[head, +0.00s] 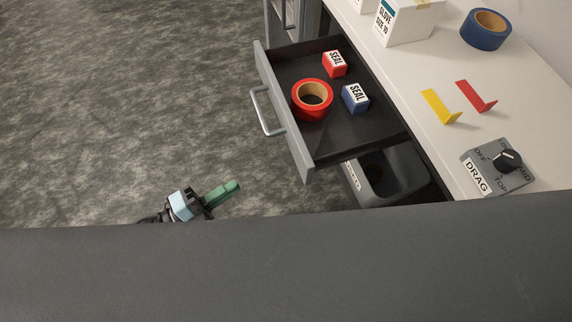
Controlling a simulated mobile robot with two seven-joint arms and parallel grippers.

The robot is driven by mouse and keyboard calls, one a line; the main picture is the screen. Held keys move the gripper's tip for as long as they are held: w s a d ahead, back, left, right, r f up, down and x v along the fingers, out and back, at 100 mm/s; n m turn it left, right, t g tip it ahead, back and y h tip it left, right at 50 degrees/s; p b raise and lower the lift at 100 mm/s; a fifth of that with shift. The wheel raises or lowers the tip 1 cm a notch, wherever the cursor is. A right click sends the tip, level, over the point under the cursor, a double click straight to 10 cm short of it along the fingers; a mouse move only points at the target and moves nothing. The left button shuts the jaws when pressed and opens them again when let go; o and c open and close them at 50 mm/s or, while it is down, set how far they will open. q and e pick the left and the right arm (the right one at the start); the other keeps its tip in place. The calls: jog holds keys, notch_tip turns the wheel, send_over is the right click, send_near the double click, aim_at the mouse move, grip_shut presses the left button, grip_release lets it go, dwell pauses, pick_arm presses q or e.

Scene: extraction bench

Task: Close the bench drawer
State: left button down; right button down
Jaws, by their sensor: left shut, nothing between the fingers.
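The bench drawer (386,140) is pulled out from under the white bench top. Its grey front panel (284,108) faces left and carries a bar handle (264,112). Inside lie a roll of red tape (301,111), a red SEAL box (335,66) and a blue SEAL box (354,99). My left gripper (231,189) has green fingers, is shut and empty, and is over the floor, below and left of the drawer front. It is apart from the handle. My right gripper is not in view.
The bench top (400,75) holds a glove box (408,22), blue tape (486,30), a yellow bracket (440,107), a red bracket (476,97) and a DRAG knob panel (497,167). A grey bin (405,185) is below the drawer. The floor (120,100) at left is clear.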

aim_at(300, 164)
pick_arm(q)
jog(key=shift+w+a+r+m+g+h, duration=0.1)
jog(key=shift+m+g+h, duration=0.1)
jog(key=shift+m+g, duration=0.7)
jog(key=shift+w+a+r+m+g+h, duration=0.15)
jog(key=shift+m+g, duration=0.4)
jog(key=shift+m, duration=0.6)
jog(key=shift+s+r+m+g+h, duration=0.1)
jog(key=shift+m+g+h, duration=0.15)
jog(key=shift+m+g, duration=0.65)
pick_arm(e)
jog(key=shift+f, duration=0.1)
pick_arm(q)
jog(key=shift+w+d, duration=0.1)
